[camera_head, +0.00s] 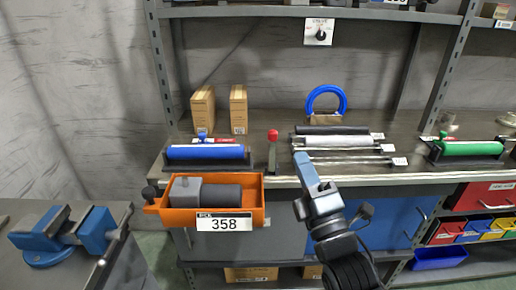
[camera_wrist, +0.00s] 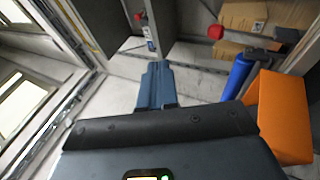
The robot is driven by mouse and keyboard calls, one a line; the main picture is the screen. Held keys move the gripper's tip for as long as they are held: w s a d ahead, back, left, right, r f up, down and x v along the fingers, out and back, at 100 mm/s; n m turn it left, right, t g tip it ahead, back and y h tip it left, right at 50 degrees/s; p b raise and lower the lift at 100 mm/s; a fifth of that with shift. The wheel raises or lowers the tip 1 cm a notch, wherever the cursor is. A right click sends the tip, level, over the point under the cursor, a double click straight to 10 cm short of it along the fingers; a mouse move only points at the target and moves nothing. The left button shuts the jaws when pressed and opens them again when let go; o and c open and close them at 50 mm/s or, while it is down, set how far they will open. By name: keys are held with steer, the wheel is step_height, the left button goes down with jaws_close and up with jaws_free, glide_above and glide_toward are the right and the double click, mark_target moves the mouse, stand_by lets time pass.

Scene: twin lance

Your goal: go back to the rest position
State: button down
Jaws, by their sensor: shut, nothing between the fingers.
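My gripper (camera_head: 319,187) is raised in front of the workbench, right of the orange bin in the head view. Its blue-grey fingers are together with nothing between them. In the wrist view my gripper (camera_wrist: 154,68) also shows shut and empty, pointing away from the camera. It appears clear of the objects around it.
An orange bin (camera_head: 176,218) labelled 358 holds a grey and black part. The workbench (camera_head: 280,182) carries a blue roller (camera_head: 205,152), metal rods (camera_head: 345,160) and a green roller (camera_head: 470,148). A blue vise (camera_head: 97,230) stands at the lower left.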

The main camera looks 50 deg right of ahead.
steer(key=s+a+f+m+g+y, duration=0.1)
steer(key=s+a+f+m+y, duration=0.25)
steer(key=a, duration=0.35)
steer(key=s+a+f+m+y, duration=0.3)
steer(key=s+a+f+y, duration=0.15)
steer(key=a, duration=0.25)
steer(key=s+a+m+g+y, duration=0.3)
steer(key=s+a+m+y, duration=0.2)
steer(key=s, duration=0.7)
steer(key=shift+a+f+m, duration=0.4)
steer(key=shift+a+m, duration=0.15)
steer(key=shift+a, duration=0.15)
